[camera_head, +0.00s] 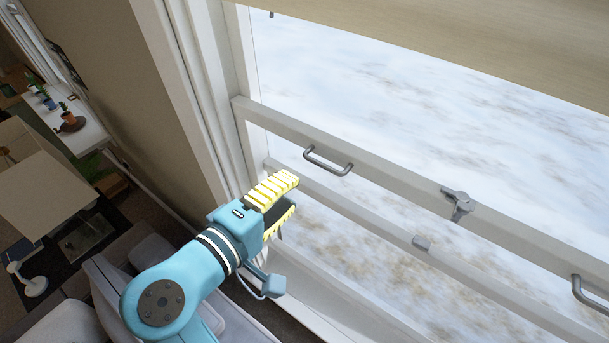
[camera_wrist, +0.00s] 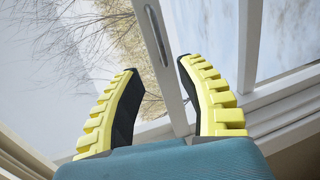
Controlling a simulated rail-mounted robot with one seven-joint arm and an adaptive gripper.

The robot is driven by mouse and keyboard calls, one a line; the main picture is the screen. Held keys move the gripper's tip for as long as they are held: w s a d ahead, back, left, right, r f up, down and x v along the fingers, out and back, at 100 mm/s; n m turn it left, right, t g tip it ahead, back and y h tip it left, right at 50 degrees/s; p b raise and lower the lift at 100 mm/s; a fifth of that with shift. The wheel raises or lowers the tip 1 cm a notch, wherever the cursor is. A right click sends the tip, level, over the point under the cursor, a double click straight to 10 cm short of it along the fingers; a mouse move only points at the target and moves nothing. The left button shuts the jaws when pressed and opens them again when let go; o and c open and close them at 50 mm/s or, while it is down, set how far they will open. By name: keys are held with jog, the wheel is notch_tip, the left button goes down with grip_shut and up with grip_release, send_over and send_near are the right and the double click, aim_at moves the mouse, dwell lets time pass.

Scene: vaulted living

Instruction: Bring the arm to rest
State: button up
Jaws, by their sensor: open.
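My gripper (camera_head: 287,200) is at the end of my blue arm, in front of the window in the head view. Its yellow-and-black fingers are apart and nothing shows between them. In the wrist view my gripper (camera_wrist: 158,66) is open too, with the window frame and the bare ground outside visible between and beyond the fingers. In the head view the fingers are below and left of a grey window handle (camera_head: 328,161), apart from it in the picture. How far they are from the window cannot be told.
The white window sash (camera_head: 400,188) carries a latch (camera_head: 459,204) and a second handle (camera_head: 590,295). A blind (camera_head: 480,40) covers the top. Pale seats (camera_head: 108,285) are below the arm. A table (camera_head: 45,195), a lamp (camera_head: 30,283) and potted plants (camera_head: 48,101) are at the left.

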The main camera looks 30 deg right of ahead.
jog(key=shift+s+a+r, duration=0.1)
jog(key=shift+s+a, duration=0.1)
jog(key=shift+a, duration=0.2)
jog(key=d+r+m+t+y, duration=0.3)
jog(key=d+t+y, duration=0.1)
jog(key=d+t, duration=0.1)
jog(key=s+a+r+m+t+y, duration=0.1)
jog(key=s+a+r+t+y, duration=0.1)
jog(key=a+r+t+y, duration=0.3)
jog(key=s+a+r+m+t+y, duration=0.1)
jog(key=s+a+r+t+y, duration=0.2)
jog(key=r, duration=0.6)
jog(key=a+t+y, duration=0.1)
jog(key=a+t, duration=0.1)
jog(key=shift+s+a+r+t+y, duration=0.25)
jog(key=shift+r+t+y, duration=0.05)
jog(key=shift+r+y, duration=0.1)
